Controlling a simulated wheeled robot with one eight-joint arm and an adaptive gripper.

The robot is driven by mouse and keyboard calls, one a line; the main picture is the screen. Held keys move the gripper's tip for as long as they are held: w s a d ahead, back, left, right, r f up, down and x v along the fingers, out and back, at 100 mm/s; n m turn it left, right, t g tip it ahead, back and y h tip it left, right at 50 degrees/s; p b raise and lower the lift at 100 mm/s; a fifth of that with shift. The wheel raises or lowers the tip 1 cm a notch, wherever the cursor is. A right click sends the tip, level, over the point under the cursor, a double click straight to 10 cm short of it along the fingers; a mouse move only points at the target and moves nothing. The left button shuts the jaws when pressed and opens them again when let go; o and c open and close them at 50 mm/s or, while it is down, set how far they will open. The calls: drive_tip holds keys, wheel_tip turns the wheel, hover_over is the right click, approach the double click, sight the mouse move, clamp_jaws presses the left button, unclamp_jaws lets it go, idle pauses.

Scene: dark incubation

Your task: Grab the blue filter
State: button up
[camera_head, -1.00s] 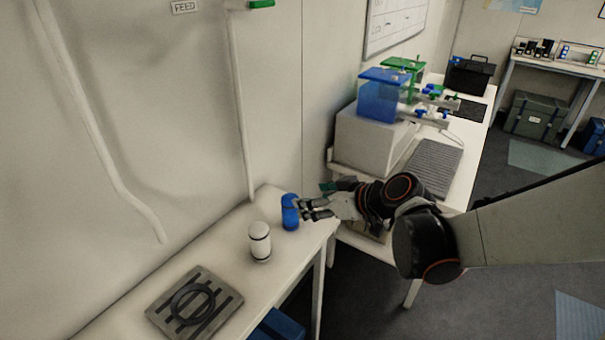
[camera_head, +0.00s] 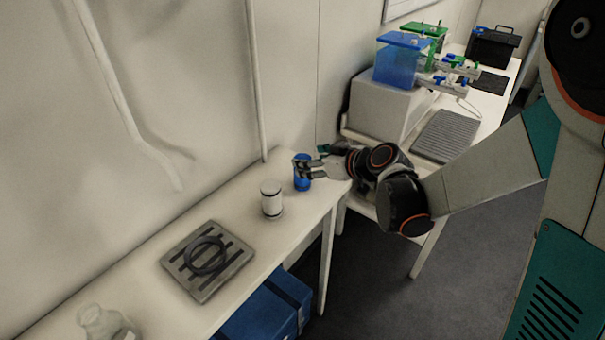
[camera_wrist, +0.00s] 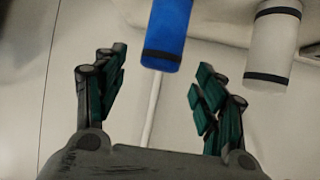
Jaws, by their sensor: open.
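The blue filter (camera_head: 302,181) is a blue cylinder that stands upright at the far end of the white bench. My gripper (camera_head: 308,170) is beside it, and its fingers partly cover the filter in the head view. In the wrist view the blue filter (camera_wrist: 167,36) shows a dark band near one end and lies ahead of the open fingers, roughly in line with the gap between them (camera_wrist: 160,88). Whether the fingers touch the filter cannot be told from the head view.
A white cylinder with dark bands (camera_head: 271,199) stands next to the filter, and shows in the wrist view (camera_wrist: 273,42). A grey slotted plate with a dark ring (camera_head: 208,262) and a glass flask (camera_head: 104,322) are nearer. A blue box (camera_head: 262,309) is under the bench (camera_head: 305,219).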

sight(304, 158)
drive_tip(key=b+x, duration=0.1)
drive_tip(key=x, duration=0.4)
drive_tip(key=shift+w+r, duration=0.1)
drive_tip(key=shift+r, duration=0.15)
drive_tip(key=c, duration=1.2)
